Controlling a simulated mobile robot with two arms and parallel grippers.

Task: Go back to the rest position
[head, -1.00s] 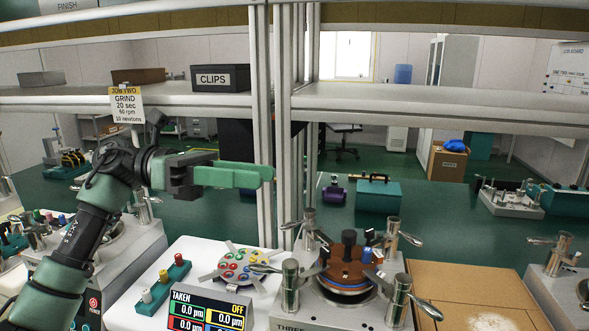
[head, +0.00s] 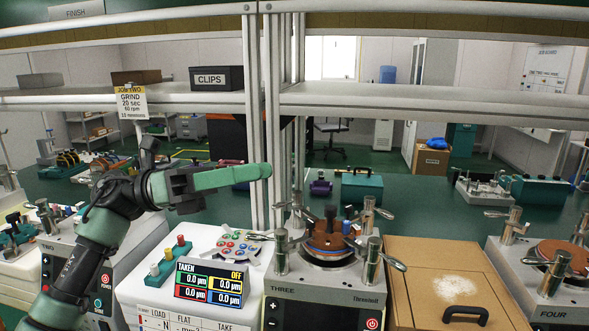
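My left gripper (head: 258,173) is raised in the middle left of the head view, pointing right, in front of the shelf posts. Its green fingers look close together from the side, and I cannot tell whether there is a gap between them. Nothing is seen hanging from it. It is above the measuring unit and touches nothing visible. My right gripper is not in view.
Below are a measuring unit with a display (head: 208,284), machine THREE (head: 335,298) with upright clamp posts, and a wooden box (head: 440,262) with a black handle. Machine FOUR (head: 545,312) stands at right. A metal shelf (head: 400,103) and its posts stand behind the arm.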

